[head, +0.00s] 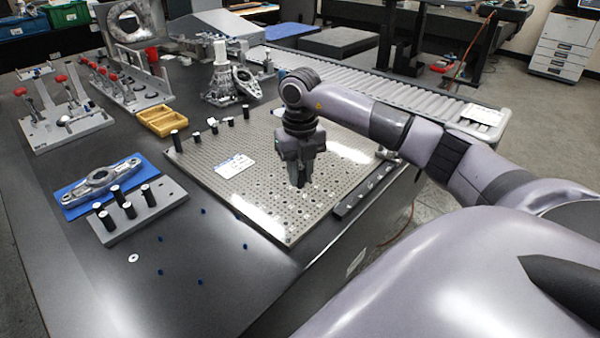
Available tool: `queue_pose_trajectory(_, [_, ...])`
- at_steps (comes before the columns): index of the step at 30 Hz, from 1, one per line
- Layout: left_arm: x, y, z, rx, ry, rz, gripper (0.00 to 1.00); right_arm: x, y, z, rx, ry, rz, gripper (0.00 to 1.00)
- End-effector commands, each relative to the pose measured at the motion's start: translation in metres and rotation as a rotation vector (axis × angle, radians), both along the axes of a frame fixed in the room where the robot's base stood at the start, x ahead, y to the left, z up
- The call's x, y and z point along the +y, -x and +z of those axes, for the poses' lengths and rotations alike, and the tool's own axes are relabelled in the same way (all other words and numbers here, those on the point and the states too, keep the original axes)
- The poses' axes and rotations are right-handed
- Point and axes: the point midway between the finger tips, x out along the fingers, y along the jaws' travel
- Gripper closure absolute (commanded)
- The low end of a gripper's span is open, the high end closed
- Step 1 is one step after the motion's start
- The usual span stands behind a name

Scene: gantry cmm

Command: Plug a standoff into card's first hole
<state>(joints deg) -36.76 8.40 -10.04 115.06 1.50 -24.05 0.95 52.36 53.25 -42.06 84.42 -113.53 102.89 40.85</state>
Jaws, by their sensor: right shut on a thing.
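A white card (234,166) lies flat on the perforated metal plate (285,225). My right gripper (299,182) points down over the plate, to the right of the card. It is shut on a dark standoff, which is mostly hidden between the fingers; I cannot tell whether its lower end touches the plate. Black standoffs stand upright on the plate's far left part, one at the left corner (175,137) and several in a loose row (229,121). More standoffs (130,210) stand on a grey block (160,202) at the left. My left gripper is not in view.
A cast part on a blue mat (72,195) lies behind the grey block. A yellow tray (156,120) and red-knobbed clamp fixtures (70,127) stand farther back. A dark bar (366,190) lies along the plate's right edge. A washer (133,259) and small blue pieces dot the front table.

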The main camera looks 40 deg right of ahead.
Motion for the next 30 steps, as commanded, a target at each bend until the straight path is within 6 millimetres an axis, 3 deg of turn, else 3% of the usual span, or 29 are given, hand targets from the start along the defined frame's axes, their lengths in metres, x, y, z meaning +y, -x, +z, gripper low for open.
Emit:
queue_pose_trajectory(17, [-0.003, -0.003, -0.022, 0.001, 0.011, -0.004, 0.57, 0.000, 0.000, -0.035, 0.000, -0.001, 0.003, 1.00])
queue_pose_trajectory(30, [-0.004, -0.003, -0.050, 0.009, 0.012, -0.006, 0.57, 0.000, 0.000, -0.066, -0.001, 0.000, 0.003, 1.00])
